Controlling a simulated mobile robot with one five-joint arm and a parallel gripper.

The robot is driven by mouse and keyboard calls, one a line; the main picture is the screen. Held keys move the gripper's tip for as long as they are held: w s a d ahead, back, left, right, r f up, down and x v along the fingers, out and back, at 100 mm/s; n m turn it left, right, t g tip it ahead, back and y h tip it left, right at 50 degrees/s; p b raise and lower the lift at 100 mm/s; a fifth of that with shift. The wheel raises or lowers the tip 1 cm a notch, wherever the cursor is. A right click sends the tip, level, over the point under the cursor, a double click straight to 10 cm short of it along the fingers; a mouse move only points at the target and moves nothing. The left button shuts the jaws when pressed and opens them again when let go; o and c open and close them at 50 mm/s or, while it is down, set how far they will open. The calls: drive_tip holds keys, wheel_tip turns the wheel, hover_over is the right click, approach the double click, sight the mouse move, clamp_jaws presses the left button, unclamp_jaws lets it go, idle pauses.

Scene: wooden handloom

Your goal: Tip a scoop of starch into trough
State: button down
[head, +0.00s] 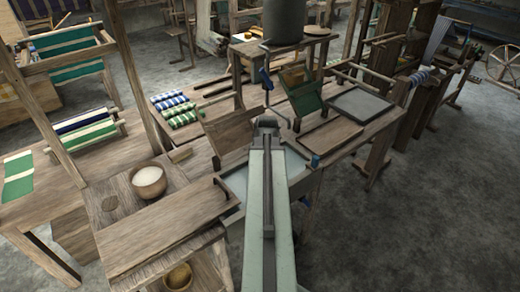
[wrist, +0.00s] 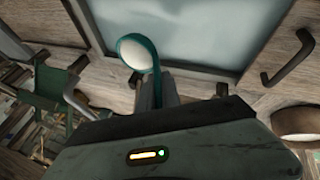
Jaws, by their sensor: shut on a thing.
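In the wrist view my gripper (wrist: 157,98) is shut on the handle of a teal scoop (wrist: 157,70). The scoop's round bowl holds white starch (wrist: 141,51) and faces the camera. It overlaps the near edge of the trough (wrist: 215,25), a wood-framed basin with a pale blue-grey surface. The height of the scoop above it is hard to tell. In the head view the trough (head: 236,184) lies partly hidden under my arm, and my gripper (head: 268,122) is at the arm's far end. The scoop is not clear there.
A wooden bowl (head: 149,182) of white stuff stands left of the trough. A wooden board with a handle (head: 165,225) is in front. A dark pot (head: 284,20) stands on a raised shelf beyond. A green panel (head: 305,97) and grey tray (head: 358,104) are at right.

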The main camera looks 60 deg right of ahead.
drive_tip(key=d+y+p, duration=0.1)
drive_tip(key=d+r+y+p, duration=0.1)
drive_tip(key=d+y, duration=0.1)
drive_tip(key=d+r+m+y, duration=0.1)
drive_tip(key=shift+s+d+r+t+p, duration=0.15)
drive_tip(key=shift+t+p, duration=0.15)
drive_tip(key=shift+p, duration=0.1)
drive_tip(key=d+y+b, duration=0.2)
drive_tip(key=y, duration=0.1)
drive_tip(key=d+f+m+y+b, duration=0.1)
drive_tip(key=y, duration=0.1)
drive_tip(key=shift+s+d+f+t, duration=0.1)
drive_tip(key=shift+s+d+t, duration=0.2)
drive_tip(key=shift+d+t, duration=0.1)
drive_tip(key=y+b, duration=0.1)
drive_tip(key=d+y+b, duration=0.1)
drive_tip(key=b, duration=0.1)
drive_tip(key=y+b, duration=0.1)
drive_tip(key=b, duration=0.1)
drive_tip(key=shift+s+d+f+m+t+y, duration=0.25)
drive_tip(key=shift+d+f+m+t+y, duration=0.05)
drive_tip(key=shift+d+m+t, duration=0.1)
drive_tip(key=shift+r, duration=0.1)
